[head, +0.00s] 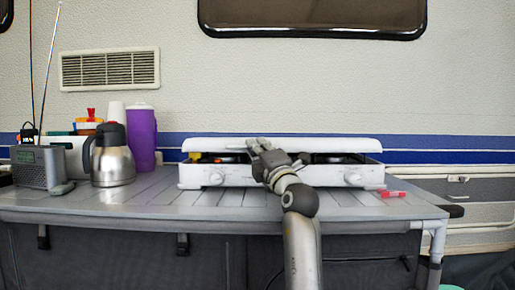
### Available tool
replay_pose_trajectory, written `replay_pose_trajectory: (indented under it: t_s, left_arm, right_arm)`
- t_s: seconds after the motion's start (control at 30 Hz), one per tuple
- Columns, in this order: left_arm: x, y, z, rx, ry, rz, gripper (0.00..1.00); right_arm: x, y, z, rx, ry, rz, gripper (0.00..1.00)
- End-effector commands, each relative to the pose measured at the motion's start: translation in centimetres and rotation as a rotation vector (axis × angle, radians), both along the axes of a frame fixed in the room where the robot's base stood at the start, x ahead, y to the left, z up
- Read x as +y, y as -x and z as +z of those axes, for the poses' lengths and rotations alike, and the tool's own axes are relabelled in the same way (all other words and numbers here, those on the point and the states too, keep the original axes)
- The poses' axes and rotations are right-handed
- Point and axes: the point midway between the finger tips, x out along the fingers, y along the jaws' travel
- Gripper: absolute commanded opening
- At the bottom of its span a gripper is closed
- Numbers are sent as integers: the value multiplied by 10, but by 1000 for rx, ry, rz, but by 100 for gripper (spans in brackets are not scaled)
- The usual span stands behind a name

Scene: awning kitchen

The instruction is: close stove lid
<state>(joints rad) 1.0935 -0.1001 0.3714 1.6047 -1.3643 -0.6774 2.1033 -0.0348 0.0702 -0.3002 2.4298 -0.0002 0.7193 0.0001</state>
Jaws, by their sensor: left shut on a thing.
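The white stove (225,178) stands on the slatted table, with a knob at each side of its front. Its white lid (335,145) lies low and nearly level above the body. A dark gap with parts of the burners shows between lid and body. My left gripper (262,150) reaches in from below and is shut at the lid's front edge, near the middle. The fingers hide part of the lid and the stove's centre. My right gripper is not in view.
A steel jug (113,160), a purple bottle (142,137) and a grey radio (39,167) stand on the table (150,203) to the left. A small red object (393,194) lies right of the stove. The caravan wall (290,85) is behind.

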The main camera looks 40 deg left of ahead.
Motion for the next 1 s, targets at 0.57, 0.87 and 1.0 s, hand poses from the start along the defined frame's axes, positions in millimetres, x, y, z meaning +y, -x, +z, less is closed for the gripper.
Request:
replay_pose_trajectory:
  t_s: [0.57, 0.87, 1.0]
  left_arm:
    - [0, -2, -1, 4, 1, -2, 19]
    - [-12, 4, -4, 1, -2, -2, 19]
    - [-36, 14, -15, 1, -3, -5, 19]
  right_arm:
    - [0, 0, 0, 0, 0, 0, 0]
    - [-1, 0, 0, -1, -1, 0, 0]
    - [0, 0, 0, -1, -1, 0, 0]
